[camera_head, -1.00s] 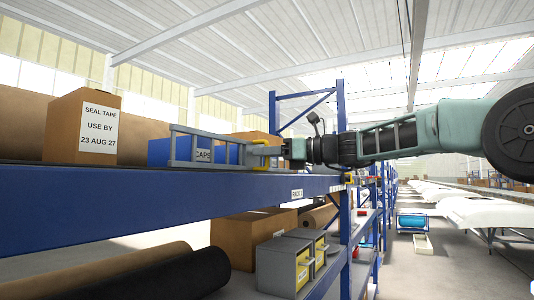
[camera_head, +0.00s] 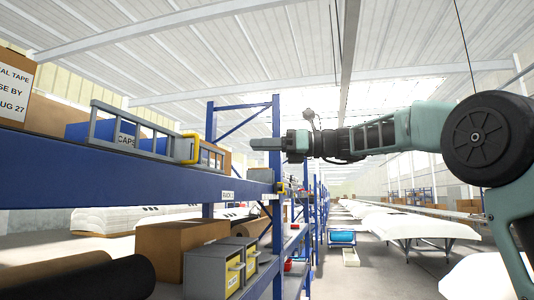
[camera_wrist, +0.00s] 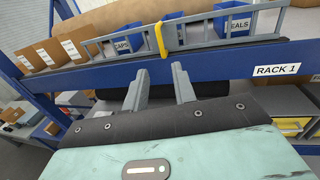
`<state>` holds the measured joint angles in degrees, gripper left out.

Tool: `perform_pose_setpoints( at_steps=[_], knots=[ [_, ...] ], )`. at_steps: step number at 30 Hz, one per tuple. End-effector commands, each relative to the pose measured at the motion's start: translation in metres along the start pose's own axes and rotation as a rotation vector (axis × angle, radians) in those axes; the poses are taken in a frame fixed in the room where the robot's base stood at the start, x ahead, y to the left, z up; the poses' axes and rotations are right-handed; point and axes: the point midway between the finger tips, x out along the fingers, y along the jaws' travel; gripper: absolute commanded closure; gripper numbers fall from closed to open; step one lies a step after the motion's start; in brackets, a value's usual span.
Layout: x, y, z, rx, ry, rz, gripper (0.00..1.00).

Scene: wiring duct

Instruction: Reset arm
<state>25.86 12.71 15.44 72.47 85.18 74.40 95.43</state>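My gripper (camera_head: 268,144) is held out level in the head view, right of the blue rack shelf. In the wrist view my gripper (camera_wrist: 160,82) shows two grey fingers spread apart with nothing between them. Beyond the fingertips, a grey slotted rail (camera_head: 105,124) stands along the shelf's front edge; it also shows in the wrist view (camera_wrist: 200,36). A yellow handle (camera_head: 191,148) is on the rail and appears in the wrist view (camera_wrist: 161,40), apart from the fingers.
Blue bins, one marked CAPS (camera_head: 125,138), and cardboard boxes stand behind the rail. The blue shelf beam (camera_head: 100,178) and rack upright (camera_head: 276,130) are close to my gripper. Grey drawer boxes (camera_head: 212,268) sit below. An open aisle lies to the right.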

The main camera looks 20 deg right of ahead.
Motion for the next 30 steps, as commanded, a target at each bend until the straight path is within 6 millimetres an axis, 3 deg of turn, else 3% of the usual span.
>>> perform_pose_setpoints(
  at_steps=[6, 22, 26, 30],
  knots=[
    [-0.01, 0.0, 0.0, 0.0, 0.0, 0.0, 0.73],
    [-0.009, 0.0, 0.0, -0.001, 0.001, 0.001, 0.73],
    [0.013, 0.013, -0.032, -0.05, 0.075, 0.023, 0.73],
    [0.054, 0.049, -0.104, -0.193, 0.241, 0.095, 0.73]
  ],
)
